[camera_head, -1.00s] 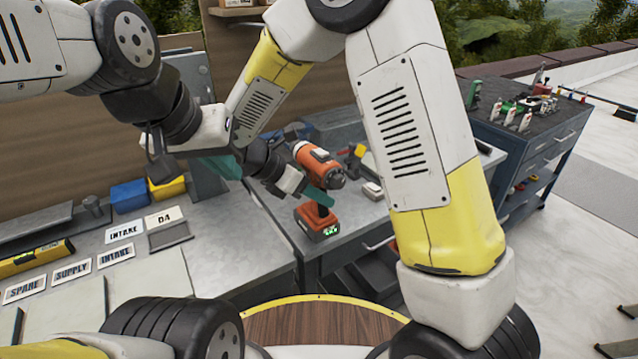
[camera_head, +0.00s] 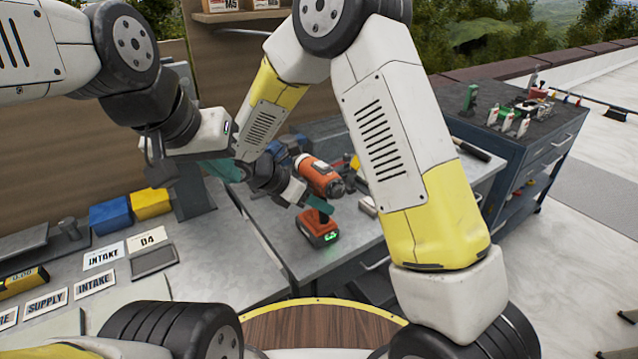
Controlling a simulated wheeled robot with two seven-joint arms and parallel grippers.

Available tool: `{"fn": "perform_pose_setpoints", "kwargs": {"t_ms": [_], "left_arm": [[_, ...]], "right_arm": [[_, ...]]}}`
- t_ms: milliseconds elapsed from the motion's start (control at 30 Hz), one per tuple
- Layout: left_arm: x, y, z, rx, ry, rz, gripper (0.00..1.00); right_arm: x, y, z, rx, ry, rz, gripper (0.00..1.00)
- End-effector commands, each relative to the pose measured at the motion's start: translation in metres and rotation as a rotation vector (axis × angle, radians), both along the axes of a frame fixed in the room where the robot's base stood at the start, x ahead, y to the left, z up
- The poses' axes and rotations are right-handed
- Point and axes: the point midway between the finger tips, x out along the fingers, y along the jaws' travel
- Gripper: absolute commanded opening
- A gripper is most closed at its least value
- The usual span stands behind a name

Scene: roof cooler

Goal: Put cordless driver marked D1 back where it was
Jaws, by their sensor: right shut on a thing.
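An orange and black cordless driver (camera_head: 320,176) shows in the head view at the middle, with its battery foot (camera_head: 318,230) and a green display at the bottom. It stands roughly upright over the grey bench (camera_head: 262,262); I cannot tell whether the foot touches the surface. No D1 mark is readable. My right gripper (camera_head: 316,206), with teal fingers, is shut on the driver's handle. My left gripper (camera_head: 222,170) is to the left of it, partly hidden behind its own wrist and apart from the driver; its opening cannot be made out.
Blue (camera_head: 110,215) and yellow (camera_head: 151,203) bins and white label cards (camera_head: 103,256) are on the left bench. A grey post (camera_head: 190,190) stands beside the bins. A dark tool cart (camera_head: 512,150) is at the right. My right arm covers part of the bench.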

Motion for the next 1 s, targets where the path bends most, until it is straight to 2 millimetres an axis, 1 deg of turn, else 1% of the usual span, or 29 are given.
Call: {"fn": "perform_pose_setpoints", "kwargs": {"t_ms": [233, 367, 400, 500, 767, 867, 1000], "left_arm": [[0.0, 0.0, 0.0, 0.0, 0.0, 0.0, 0.0], [0.0, 0.0, 0.0, 0.0, 0.0, 0.0, 0.0], [0.0, 0.0, 0.0, 0.0, 0.0, 0.0, 0.0], [0.0, 0.0, 0.0, 0.0, 0.0, 0.0, 0.0], [0.0, 0.0, 0.0, 0.0, 0.0, 0.0, 0.0], [0.0, 0.0, 0.0, 0.0, 0.0, 0.0, 0.0], [0.0, 0.0, 0.0, 0.0, 0.0, 0.0, 0.0]], "right_arm": [[0.001, 0.0, 0.001, 0.0, -0.005, -0.001, 0.0], [0.001, 0.0, -0.002, -0.001, -0.005, 0.0, 0.0], [0.0, 0.0, -0.003, 0.001, -0.002, -0.001, 0.4], [0.0, 0.0, -0.003, 0.001, -0.002, -0.001, 0.58], [0.0, 0.0, -0.003, 0.001, -0.002, -0.001, 0.58], [0.0, 0.0, 0.0, 0.001, -0.002, -0.001, 0.58], [-0.004, 0.013, 0.012, 0.003, -0.005, 0.001, 0.58]]}}
